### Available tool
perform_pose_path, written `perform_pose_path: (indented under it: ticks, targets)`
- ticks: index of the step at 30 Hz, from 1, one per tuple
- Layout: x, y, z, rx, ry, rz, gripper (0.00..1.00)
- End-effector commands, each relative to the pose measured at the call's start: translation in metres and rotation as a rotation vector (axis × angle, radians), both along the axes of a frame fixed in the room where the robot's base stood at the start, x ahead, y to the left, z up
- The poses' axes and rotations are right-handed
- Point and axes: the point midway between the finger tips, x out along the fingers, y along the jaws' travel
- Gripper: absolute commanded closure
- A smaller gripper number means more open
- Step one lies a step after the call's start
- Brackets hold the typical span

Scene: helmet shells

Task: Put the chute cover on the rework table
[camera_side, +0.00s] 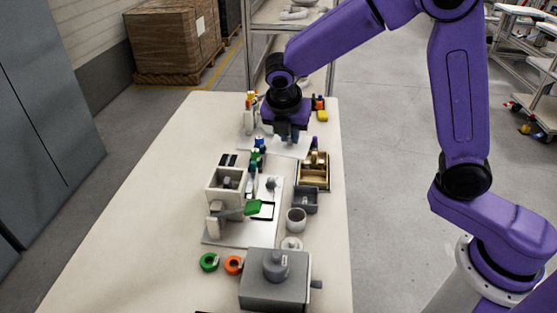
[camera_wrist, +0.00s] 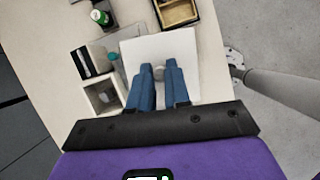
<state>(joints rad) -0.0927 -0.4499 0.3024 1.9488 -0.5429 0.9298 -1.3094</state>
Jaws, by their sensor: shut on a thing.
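My gripper (camera_side: 284,139) hangs over a flat white panel (camera_side: 262,149) at the far end of the work table. In the wrist view its two blue fingers (camera_wrist: 158,78) are close together, with a small pale grey piece (camera_wrist: 158,73) between the tips. It is most likely the chute cover, but the fingers hide most of it. The white panel (camera_wrist: 150,48) lies below the fingers; it may be the rework table. I cannot tell whether the grey piece touches it.
Bare table (camera_side: 150,200) runs along the left.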

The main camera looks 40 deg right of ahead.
Motion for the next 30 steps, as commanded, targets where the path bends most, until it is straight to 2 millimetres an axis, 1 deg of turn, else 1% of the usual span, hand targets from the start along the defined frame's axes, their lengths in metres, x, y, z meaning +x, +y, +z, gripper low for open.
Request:
perform_pose_path:
  ticks: [1, 3, 6, 10, 14, 17, 24, 30]
  targets:
    - [0.006, -0.022, -0.009, -0.002, 0.005, -0.046, 1.0]
    - [0.012, -0.045, -0.019, -0.002, 0.005, -0.096, 1.0]
    - [0.017, -0.074, -0.03, 0.0, 0.005, -0.156, 1.0]
    - [0.02, -0.1, -0.04, 0.004, 0.005, -0.206, 1.0]
    - [0.025, -0.109, -0.046, 0.006, 0.006, -0.227, 1.0]
    - [0.036, -0.111, -0.052, 0.007, 0.005, -0.231, 1.0]
    - [0.078, -0.109, -0.071, 0.005, 0.006, -0.229, 1.0]
    - [0.11, -0.108, -0.085, 0.006, 0.006, -0.229, 1.0]
